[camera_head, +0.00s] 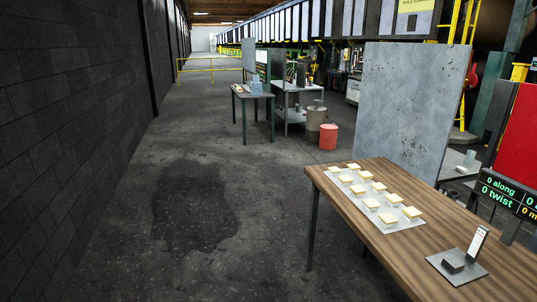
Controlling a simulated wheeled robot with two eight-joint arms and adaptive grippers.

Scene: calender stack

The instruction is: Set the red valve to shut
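A small red rounded part (472,76) shows at the upper right among yellow rails, behind the grey panel. It is too small and partly covered for me to tell whether it is the red valve or how it is set. No other valve can be made out. Neither of my grippers is in view.
A wooden table (467,229) at the lower right holds a grey plate with several pale blocks and a small stand. A grey panel (405,105), a red board (520,140) and a display (508,193) stand behind it. A red bucket (328,137) is farther back. A dark patch (195,212) marks the open floor.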

